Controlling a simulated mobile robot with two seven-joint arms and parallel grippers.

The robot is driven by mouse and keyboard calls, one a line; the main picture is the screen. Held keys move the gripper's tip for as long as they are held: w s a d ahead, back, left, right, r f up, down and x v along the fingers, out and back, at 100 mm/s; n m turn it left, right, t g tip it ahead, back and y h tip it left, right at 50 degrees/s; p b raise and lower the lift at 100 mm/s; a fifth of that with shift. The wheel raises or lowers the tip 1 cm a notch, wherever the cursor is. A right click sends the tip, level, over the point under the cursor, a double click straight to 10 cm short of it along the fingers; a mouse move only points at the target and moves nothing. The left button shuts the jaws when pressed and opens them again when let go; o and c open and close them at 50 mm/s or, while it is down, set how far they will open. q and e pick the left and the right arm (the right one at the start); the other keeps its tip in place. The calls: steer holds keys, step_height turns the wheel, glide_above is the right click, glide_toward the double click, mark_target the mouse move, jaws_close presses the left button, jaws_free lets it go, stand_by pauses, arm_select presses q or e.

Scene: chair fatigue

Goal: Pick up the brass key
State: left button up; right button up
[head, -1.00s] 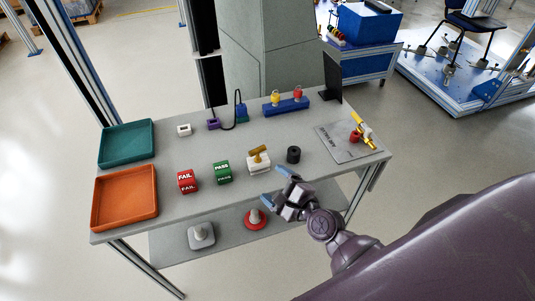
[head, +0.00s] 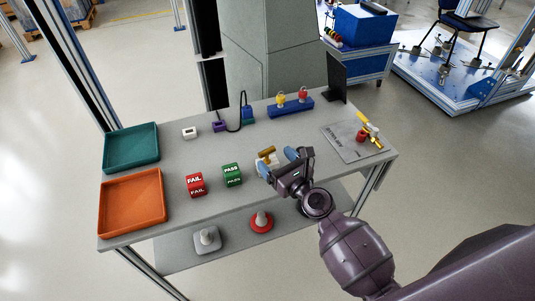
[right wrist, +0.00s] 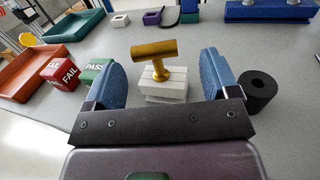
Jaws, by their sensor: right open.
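The brass key (head: 266,152) is a gold T-shaped piece standing upright in a white block (right wrist: 165,88) on the grey table. In the right wrist view the key (right wrist: 154,50) shows ahead, between the two blue fingers. My right gripper (head: 278,161) is open and empty at the table's front side, its fingers close to the block and spread to either side of it. I cannot tell whether the fingers reach level with the key. In the head view the gripper partly hides the block. My left gripper is not in view.
A black ring (right wrist: 258,88) stands just right of the right finger. The green PASS cube (head: 232,175) and red FAIL cube (head: 196,184) are to the left, beyond them an orange tray (head: 163,202) and a teal tray (head: 104,150). A blue padlock stand (head: 290,108) is behind.

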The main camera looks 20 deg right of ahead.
mark_target(269, 154)
steer(key=shift+w+a, duration=0.15)
steer(key=shift+w, duration=0.3)
steer(key=x, duration=0.4)
steer(key=shift+a, duration=0.3)
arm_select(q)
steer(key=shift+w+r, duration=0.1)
arm_select(e)
steer(key=shift+w+a, duration=0.1)
steer(key=shift+w, duration=0.3)
steer(key=c, duration=1.1)
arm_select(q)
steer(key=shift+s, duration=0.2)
arm_select(e)
steer(key=shift+r, duration=0.1)
